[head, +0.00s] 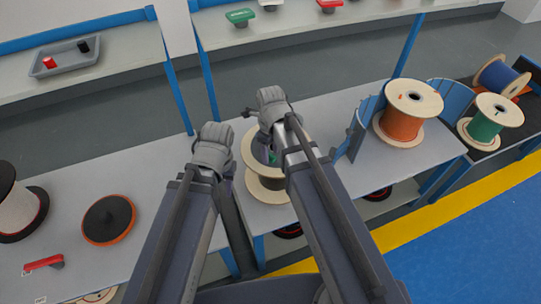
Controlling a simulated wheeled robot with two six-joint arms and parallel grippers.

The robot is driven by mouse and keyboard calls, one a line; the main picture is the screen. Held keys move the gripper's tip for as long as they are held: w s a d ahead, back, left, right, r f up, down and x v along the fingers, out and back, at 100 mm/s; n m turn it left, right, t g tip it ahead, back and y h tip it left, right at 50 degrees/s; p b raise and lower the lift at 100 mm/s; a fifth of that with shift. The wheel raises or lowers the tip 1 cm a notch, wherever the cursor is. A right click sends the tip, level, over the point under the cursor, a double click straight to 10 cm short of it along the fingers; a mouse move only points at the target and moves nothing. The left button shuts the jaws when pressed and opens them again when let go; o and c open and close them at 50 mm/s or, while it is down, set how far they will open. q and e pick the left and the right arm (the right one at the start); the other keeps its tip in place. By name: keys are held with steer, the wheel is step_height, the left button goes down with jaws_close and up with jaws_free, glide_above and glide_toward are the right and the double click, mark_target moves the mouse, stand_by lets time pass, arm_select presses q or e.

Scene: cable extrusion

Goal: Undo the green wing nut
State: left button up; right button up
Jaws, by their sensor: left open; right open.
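A small green part (272,158), which looks like the green wing nut, shows at the middle of a pale-flanged spool (264,190) on the near bench. My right arm hides much of the spool and part of the green piece. My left gripper (214,140) is open, above the bench to the left of the spool. My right gripper (271,100) is open, beyond the green part. Neither gripper appears to hold anything, and the fingertips are hard to make out.
A black disc with an orange rim (108,219) and a red-handled part (43,263) lie on the bench at left. An orange spool (402,112) and blue brackets (362,122) stand at right. A green-topped part (240,16) and a grey tray (65,58) are on the back bench.

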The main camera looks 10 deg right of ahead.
jaws_close()
stand_by(0.4)
